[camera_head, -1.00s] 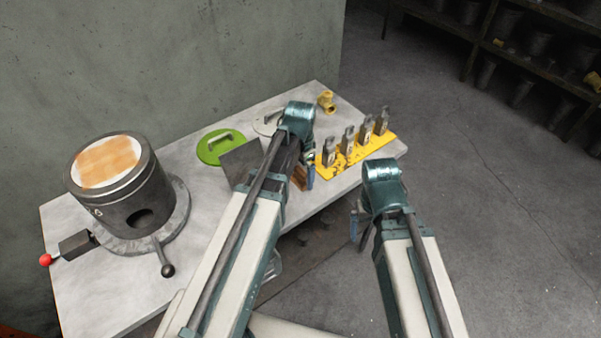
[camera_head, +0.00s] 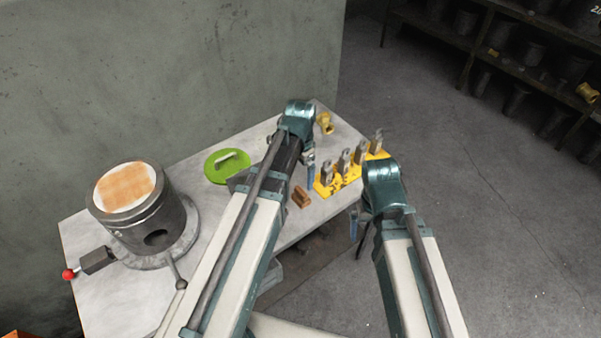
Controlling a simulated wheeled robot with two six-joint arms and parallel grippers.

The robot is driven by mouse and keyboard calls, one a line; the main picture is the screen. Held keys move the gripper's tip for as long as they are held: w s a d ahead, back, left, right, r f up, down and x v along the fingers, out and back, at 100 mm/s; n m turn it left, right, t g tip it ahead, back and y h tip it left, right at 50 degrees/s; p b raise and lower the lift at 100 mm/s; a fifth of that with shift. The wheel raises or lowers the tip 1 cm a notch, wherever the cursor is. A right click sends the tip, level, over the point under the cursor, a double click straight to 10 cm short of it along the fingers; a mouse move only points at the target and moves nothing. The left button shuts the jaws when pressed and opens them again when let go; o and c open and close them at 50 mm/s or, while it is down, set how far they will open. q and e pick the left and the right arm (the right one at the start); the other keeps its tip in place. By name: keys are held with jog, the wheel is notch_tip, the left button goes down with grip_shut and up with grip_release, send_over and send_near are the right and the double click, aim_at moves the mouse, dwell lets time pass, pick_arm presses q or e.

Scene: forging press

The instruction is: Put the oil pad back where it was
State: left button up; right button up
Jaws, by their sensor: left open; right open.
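I cannot tell for sure which thing is the oil pad. A green round disc with a pale handle (camera_head: 227,165) lies flat on the table, left of my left gripper. A pad-like white and orange patch (camera_head: 126,187) covers the top of the dark cylinder (camera_head: 150,222) at the left. A small brown block (camera_head: 301,197) lies near the table's front edge, just below my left gripper in the picture. My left gripper (camera_head: 310,168) is open and points down over the table, partly hidden by its wrist. My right gripper (camera_head: 356,226) is open beyond the front edge, mostly hidden.
A yellow rack (camera_head: 352,176) with several grey upright pieces stands at the table's right end. A brass fitting (camera_head: 325,122) is behind it. A red-knobbed lever (camera_head: 69,273) sticks out beside the cylinder. The table (camera_head: 108,296) is bare at the front left. Shelves (camera_head: 425,28) stand far right.

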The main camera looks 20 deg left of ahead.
aim_at(300, 191)
pick_arm(q)
notch_tip(300, 191, up, 2)
jog(key=shift+r+p, duration=0.2)
jog(key=shift+p, duration=0.45)
pick_arm(e)
notch_tip(300, 191, up, 2)
jog(key=shift+r, duration=0.15)
pick_arm(q)
jog(key=shift+f, duration=0.15)
notch_tip(300, 191, down, 12)
jog(key=b, duration=1.2)
pick_arm(e)
notch_tip(300, 191, down, 12)
pick_arm(q)
jog(key=shift+r, duration=0.25)
pick_arm(e)
jog(key=shift+r, duration=0.1)
